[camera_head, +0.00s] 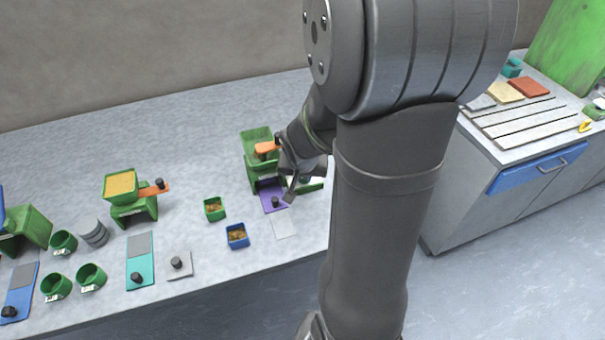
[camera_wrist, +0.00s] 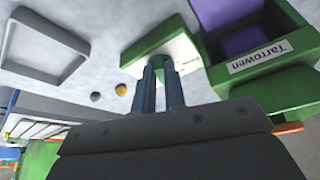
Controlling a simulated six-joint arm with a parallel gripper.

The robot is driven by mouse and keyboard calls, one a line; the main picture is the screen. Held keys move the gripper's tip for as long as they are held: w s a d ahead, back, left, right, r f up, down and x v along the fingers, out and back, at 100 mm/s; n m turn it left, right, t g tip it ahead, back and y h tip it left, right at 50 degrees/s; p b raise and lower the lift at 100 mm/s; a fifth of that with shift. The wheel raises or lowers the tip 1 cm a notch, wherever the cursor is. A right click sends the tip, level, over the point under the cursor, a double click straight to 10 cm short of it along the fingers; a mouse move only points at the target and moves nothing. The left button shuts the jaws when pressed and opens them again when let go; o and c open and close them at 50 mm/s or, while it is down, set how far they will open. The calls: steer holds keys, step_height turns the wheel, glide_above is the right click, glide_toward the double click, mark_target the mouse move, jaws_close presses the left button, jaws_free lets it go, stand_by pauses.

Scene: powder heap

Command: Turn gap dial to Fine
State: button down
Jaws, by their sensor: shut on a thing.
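A green machine (camera_head: 256,138) with an orange slide (camera_head: 267,148) stands at the right of the near bench, partly behind my arm. In the wrist view, its green body (camera_wrist: 265,95) carries a "Tarrowen" label. A white plate (camera_wrist: 185,55) lies beside it, with a green part and small print that I cannot read. My gripper (camera_wrist: 160,66) has its fingertips down at this plate, shut on what appears to be the gap dial. The fingers hide most of the dial, and I cannot read its setting. In the head view, my gripper (camera_head: 291,192) is beside the machine.
A purple slide (camera_head: 270,193) with a black knob sits before the machine. A green cup (camera_head: 214,208) and a blue cup (camera_head: 237,236) hold brownish powder. Another green machine (camera_head: 133,207), with yellow powder on top, stands left. A grey tray (camera_wrist: 80,67) lies near my gripper.

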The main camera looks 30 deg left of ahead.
steer(key=n, duration=0.1)
steer(key=n+y, duration=0.1)
steer(key=n, duration=0.2)
steer(key=shift+w+d+g, duration=0.2)
steer(key=shift+d+g, duration=0.1)
steer(key=shift+g, duration=0.1)
steer(key=n, duration=0.2)
steer(key=n+g+y, duration=0.1)
steer(key=shift+w+d+n, duration=0.15)
steer(key=shift+w+n, duration=0.1)
steer(key=shift+n, duration=0.15)
steer(key=n+g, duration=0.1)
steer(key=n, duration=0.1)
steer(key=n+g, duration=0.1)
steer(key=n, duration=0.1)
steer(key=w+n, duration=0.1)
steer(key=n, duration=0.1)
steer(key=shift+d+n+g+y, duration=0.1)
steer(key=shift+n+g+y, duration=0.2)
steer(key=shift+g, duration=0.1)
steer(key=c, duration=1.5)
jaws_free()
steer(key=v, duration=1.7)
steer(key=shift+d+r, duration=0.1)
steer(key=shift+r, duration=0.05)
